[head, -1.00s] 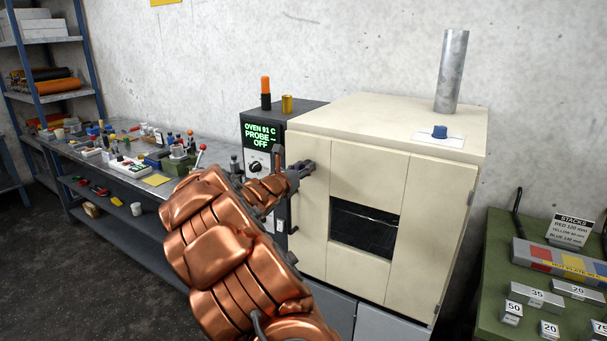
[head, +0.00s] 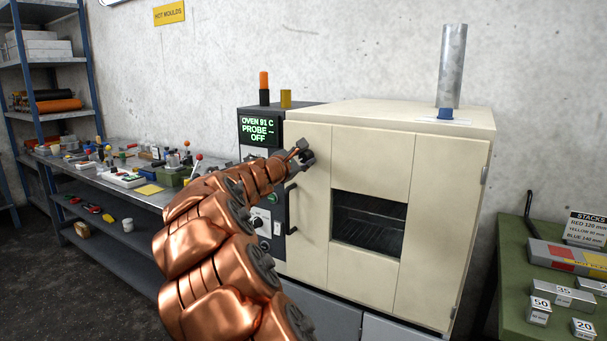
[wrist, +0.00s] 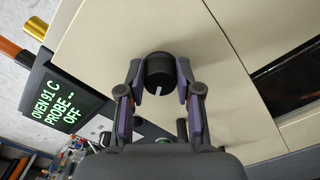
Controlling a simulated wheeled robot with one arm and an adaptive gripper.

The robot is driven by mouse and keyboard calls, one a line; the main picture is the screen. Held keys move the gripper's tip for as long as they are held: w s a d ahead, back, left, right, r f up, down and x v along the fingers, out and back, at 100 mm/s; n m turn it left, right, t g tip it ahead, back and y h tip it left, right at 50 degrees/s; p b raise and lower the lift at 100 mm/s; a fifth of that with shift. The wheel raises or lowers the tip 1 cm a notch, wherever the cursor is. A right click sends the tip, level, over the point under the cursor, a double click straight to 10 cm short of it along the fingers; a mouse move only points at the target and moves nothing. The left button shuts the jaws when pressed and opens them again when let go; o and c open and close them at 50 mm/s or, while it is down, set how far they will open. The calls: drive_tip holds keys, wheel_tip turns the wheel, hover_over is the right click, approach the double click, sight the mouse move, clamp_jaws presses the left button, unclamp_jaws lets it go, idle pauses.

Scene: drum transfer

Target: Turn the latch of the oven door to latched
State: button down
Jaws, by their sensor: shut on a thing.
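The cream oven door (head: 371,178) is closed, with a dark window in its middle. In the wrist view the latch (wrist: 158,73) is a round black knob with a white mark on the door's face. The fingers of my gripper (wrist: 157,88) sit on both sides of the knob, shut on it. In the head view my gripper (head: 302,153) is at the door's upper left, above the black door handle (head: 291,208); the knob is mostly hidden there.
The control panel (head: 260,132) left of the door reads "OVEN 91 C, PROBE --, OFF". A workbench (head: 120,190) with many small items stands at the left. A green table (head: 520,265) with labelled blocks stands at the right. A metal pipe (head: 451,65) rises from the oven top.

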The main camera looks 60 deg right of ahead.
drive_tip(key=m+b, duration=0.1)
drive_tip(key=b, duration=0.1)
drive_tip(key=m+b, duration=0.4)
drive_tip(key=shift+f+b, duration=0.3)
drive_tip(key=shift+b, duration=0.1)
drive_tip(key=shift+r+m+b, duration=0.15)
drive_tip(key=shift+m+b, duration=0.35)
drive_tip(key=shift+m, duration=0.2)
drive_tip(key=shift+r, duration=0.1)
drive_tip(key=c, duration=0.8)
unclamp_jaws()
drive_tip(key=shift+a, duration=0.15)
drive_tip(key=a, duration=1.1)
drive_tip(key=shift+s+a, duration=0.3)
drive_tip(key=shift+a, duration=0.05)
